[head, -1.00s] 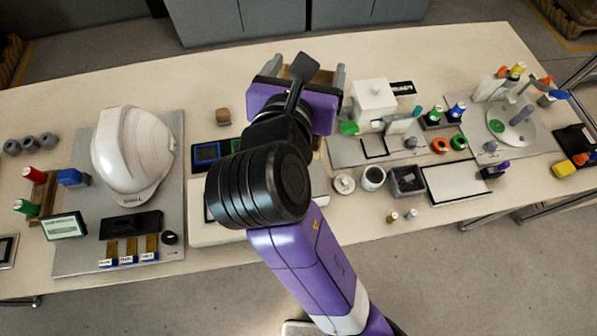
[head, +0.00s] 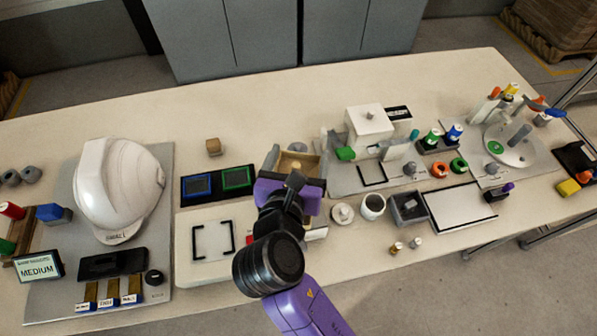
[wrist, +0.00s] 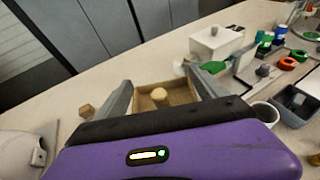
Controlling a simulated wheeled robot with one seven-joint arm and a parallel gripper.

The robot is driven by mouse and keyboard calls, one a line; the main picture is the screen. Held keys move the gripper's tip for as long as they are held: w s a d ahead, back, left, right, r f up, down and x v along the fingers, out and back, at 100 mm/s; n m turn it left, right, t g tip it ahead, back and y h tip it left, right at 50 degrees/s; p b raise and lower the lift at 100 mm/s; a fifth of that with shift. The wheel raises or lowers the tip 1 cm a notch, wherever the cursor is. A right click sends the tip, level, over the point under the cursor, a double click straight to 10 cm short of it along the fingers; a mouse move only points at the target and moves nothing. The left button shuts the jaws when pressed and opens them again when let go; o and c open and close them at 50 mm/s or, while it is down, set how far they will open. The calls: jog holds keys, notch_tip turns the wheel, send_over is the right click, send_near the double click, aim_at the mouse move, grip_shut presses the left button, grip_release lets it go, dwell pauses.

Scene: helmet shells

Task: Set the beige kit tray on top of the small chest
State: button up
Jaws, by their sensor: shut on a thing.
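The beige kit tray (wrist: 182,96) is a shallow tan box with a round light knob or peg inside. It sits between the two fingers of my gripper (wrist: 163,90) in the wrist view, and my gripper is shut on it. In the head view the tray (head: 312,160) shows just beyond my purple gripper (head: 297,160), partly hidden by it. A white box with a knob on top (head: 368,132), which looks like the small chest, stands to the right of and behind the tray. It also shows in the wrist view (wrist: 216,42), apart from the tray.
A white helmet shell (head: 118,190) stands at left. Blue and green framed pads (head: 217,183) and a white fixture plate (head: 183,250) lie left of my gripper. A white cup (head: 372,206) and a dark bin (head: 408,210) are at right.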

jog(key=shift+f+b, duration=0.3)
jog(key=shift+f, duration=2.4)
jog(key=o, duration=1.3)
jog(key=shift+f, duration=0.1)
jog(key=v, duration=1.2)
jog(key=shift+a, duration=0.1)
